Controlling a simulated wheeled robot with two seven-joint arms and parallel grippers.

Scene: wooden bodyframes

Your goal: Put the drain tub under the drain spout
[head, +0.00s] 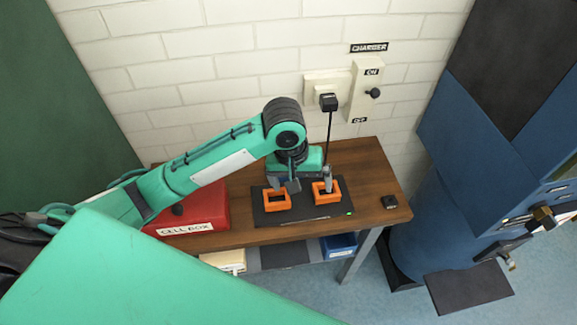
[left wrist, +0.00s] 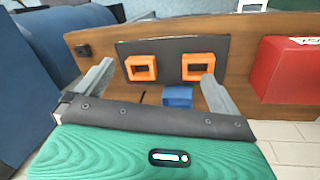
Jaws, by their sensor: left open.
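My left gripper (head: 300,181) is above the charger pad on the wooden table, its fingers open and apart. In the left wrist view its fingers (left wrist: 160,90) stand either side of a small blue block (left wrist: 178,97); I cannot tell whether the block rests on the table. A small metallic fitting that may be the drain spout (head: 511,262) sticks out low on the blue machine at the right. A dark flat square (head: 468,288) lies on the floor below it. I cannot identify the drain tub for certain. My right gripper is not in view.
Two orange square frames (head: 326,193) sit on the black pad (head: 300,218). A red cell box (head: 208,212) stands left on the table (head: 375,160). A blue bin (head: 339,245) sits on the lower shelf. A charger cord hangs from the wall socket. Floor is clear between table and machine.

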